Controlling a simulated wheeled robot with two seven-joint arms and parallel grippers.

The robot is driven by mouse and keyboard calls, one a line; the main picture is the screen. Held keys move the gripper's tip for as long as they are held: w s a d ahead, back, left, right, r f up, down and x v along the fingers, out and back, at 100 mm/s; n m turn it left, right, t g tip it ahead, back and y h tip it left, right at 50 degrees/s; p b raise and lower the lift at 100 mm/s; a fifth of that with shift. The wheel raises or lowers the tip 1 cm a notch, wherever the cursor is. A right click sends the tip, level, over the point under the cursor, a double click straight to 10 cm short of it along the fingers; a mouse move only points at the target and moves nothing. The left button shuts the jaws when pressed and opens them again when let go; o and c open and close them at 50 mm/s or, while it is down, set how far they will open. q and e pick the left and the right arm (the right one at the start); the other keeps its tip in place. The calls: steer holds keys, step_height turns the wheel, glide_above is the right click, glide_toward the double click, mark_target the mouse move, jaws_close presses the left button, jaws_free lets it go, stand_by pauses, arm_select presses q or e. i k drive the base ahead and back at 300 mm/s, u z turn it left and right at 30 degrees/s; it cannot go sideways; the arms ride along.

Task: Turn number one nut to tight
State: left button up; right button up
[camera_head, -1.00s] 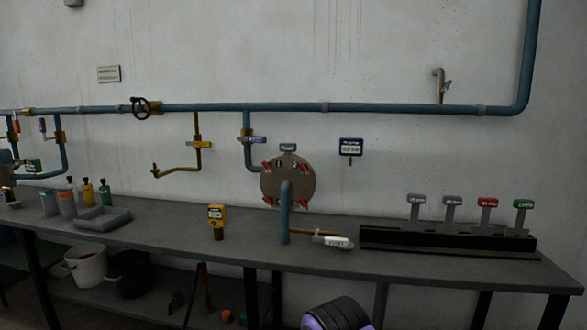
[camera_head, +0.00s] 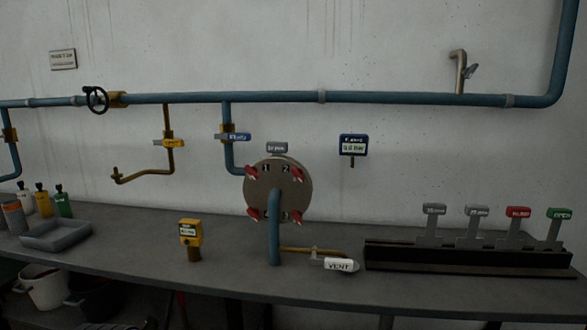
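A round brown flange plate (camera_head: 277,190) stands upright above the bench, with a blue pipe rising in front of it. Red nut handles sit around its face. The upper left one (camera_head: 251,171) is beside a mark that seems to read 1, and the upper right one (camera_head: 297,174) is beside a mark like 2. Two more red handles are at the lower left (camera_head: 252,214) and lower right (camera_head: 296,216). A grey tag (camera_head: 277,147) is on top of the plate, its text too small to read surely. Neither of my grippers shows.
A grey workbench (camera_head: 220,275) runs across the view. On it are a yellow gauge (camera_head: 190,238), a white VENT tag (camera_head: 339,265), a dark rack (camera_head: 470,257) with several tagged tools, a grey tray (camera_head: 62,237) and bottles. Blue pipe (camera_head: 400,98) runs along the wall.

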mark_target(252, 171)
steer(key=u, duration=0.25)
steer(key=i, duration=1)
steer(key=u, duration=0.65)
